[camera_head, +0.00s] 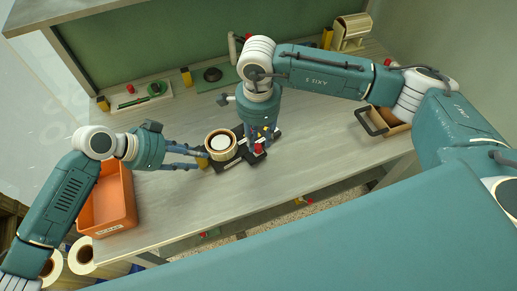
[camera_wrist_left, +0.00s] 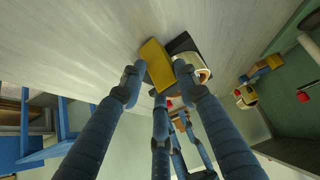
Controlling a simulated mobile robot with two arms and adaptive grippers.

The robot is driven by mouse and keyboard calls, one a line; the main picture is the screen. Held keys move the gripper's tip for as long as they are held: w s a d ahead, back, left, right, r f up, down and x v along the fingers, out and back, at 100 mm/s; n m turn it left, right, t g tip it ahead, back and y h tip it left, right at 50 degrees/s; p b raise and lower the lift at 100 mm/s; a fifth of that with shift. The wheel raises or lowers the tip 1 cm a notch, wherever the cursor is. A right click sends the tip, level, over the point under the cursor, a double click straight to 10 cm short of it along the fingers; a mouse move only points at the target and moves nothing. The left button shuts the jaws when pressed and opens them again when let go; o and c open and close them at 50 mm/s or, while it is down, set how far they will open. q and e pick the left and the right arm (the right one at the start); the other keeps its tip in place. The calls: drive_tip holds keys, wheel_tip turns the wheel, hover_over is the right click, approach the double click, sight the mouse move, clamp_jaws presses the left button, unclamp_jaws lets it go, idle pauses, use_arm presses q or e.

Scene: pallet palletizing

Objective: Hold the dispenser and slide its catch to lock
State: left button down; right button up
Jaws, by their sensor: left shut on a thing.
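The dispenser is a dark base (camera_head: 222,165) carrying a tan tape roll (camera_head: 221,143) with a white centre; it stands on the table. A yellow block (camera_wrist_left: 156,64) sits at its left end. My left gripper (camera_head: 202,159) reaches in from the left, low over the table. In the left wrist view its fingers (camera_wrist_left: 157,76) close on the yellow block, with the dark base and roll just behind. My right gripper (camera_head: 262,146) points down at the dispenser's right end, beside a red part (camera_head: 259,149). Its fingertips are partly hidden, so its opening is unclear.
An orange bin (camera_head: 110,200) stands at the table's left edge. A tan box with a dark handle (camera_head: 385,122) lies to the right. A white tray (camera_head: 140,94) and a green mat (camera_head: 215,78) lie at the back, before a green panel. The front middle of the table is clear.

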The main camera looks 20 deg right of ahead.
sight(258, 147)
drive_tip(key=shift+f, duration=1.7)
clamp_jaws()
